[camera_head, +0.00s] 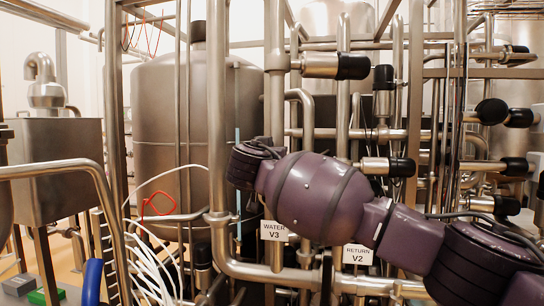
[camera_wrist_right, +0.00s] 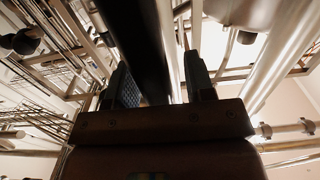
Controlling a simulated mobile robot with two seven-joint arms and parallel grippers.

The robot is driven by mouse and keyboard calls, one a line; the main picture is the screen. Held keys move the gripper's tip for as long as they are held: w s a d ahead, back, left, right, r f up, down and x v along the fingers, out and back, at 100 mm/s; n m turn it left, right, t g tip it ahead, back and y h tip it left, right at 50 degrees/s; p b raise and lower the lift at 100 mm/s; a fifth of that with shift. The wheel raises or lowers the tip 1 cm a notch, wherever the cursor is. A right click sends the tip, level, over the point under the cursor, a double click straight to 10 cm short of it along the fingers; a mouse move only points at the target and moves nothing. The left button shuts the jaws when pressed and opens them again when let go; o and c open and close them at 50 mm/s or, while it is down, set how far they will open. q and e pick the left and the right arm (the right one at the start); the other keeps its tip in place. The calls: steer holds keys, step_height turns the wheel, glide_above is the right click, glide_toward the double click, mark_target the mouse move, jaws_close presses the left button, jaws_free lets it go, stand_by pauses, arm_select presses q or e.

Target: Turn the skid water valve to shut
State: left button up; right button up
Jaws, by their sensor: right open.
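A white tag reading WATER V3 (camera_head: 275,231) hangs on the pipework, just below my purple right arm in the head view. My arm covers the area above the tag, so I cannot make out the water valve's handle there. My right gripper (camera_wrist_right: 160,78) shows in the right wrist view with its two dark fingers apart. A long black bar (camera_wrist_right: 136,40) runs between or just beyond the fingers. I cannot tell whether it touches them or whether it is the valve handle. In the head view the right gripper is hidden behind the arm. My left gripper is in neither view.
A second tag reading RETURN V2 (camera_head: 358,254) hangs to the right. Steel cylinders with black ends, one at the upper middle (camera_head: 335,66), stick out among dense pipes. A large steel tank (camera_head: 160,110) stands behind. White cables (camera_head: 150,268) hang at lower left.

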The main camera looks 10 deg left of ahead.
jaws_close()
steer(key=shift+d, duration=0.1)
stand_by(0.3)
steer(key=shift+d+f+m+b, duration=0.35)
steer(key=shift+d+m, duration=0.55)
steer(key=shift+m, duration=0.25)
steer(key=shift+d+f+m+b, duration=0.2)
steer(key=shift+d+m+b, duration=0.1)
steer(key=shift+d+m, duration=0.75)
steer(key=shift+d+f+m+b, duration=0.35)
steer(key=shift+d+m, duration=0.35)
steer(key=shift+m, duration=0.6)
